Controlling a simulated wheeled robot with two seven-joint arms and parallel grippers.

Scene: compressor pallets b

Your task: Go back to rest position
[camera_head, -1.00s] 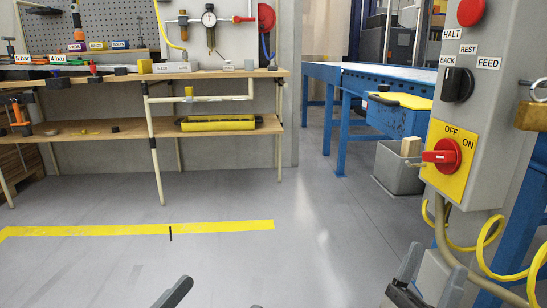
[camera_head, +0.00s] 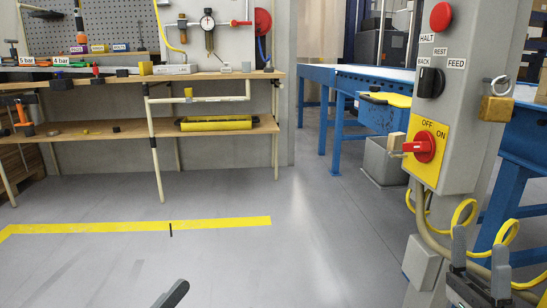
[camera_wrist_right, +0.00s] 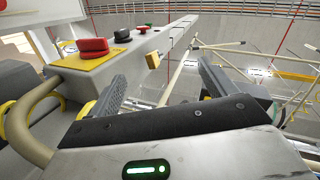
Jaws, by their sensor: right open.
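My right gripper (camera_head: 480,240) is at the lower right of the head view, below and to the right of the red switch. Its two dark fingers stand apart with nothing between them. In the right wrist view the gripper (camera_wrist_right: 162,70) also shows spread, empty fingers. My left gripper (camera_head: 172,294) shows only as one dark finger at the bottom edge; the rest is out of frame, so its opening cannot be told. The grey control column (camera_head: 470,60) carries a red rotary switch (camera_head: 424,146) on a yellow OFF/ON plate, apart from my right gripper.
Yellow cables (camera_head: 462,212) loop close to my right gripper. A brass padlock (camera_head: 496,108) hangs on the column. A black selector (camera_head: 430,83) and red button (camera_head: 441,16) sit above. A workbench (camera_head: 215,77) and blue conveyor (camera_head: 343,79) stand behind. The floor in the middle is clear.

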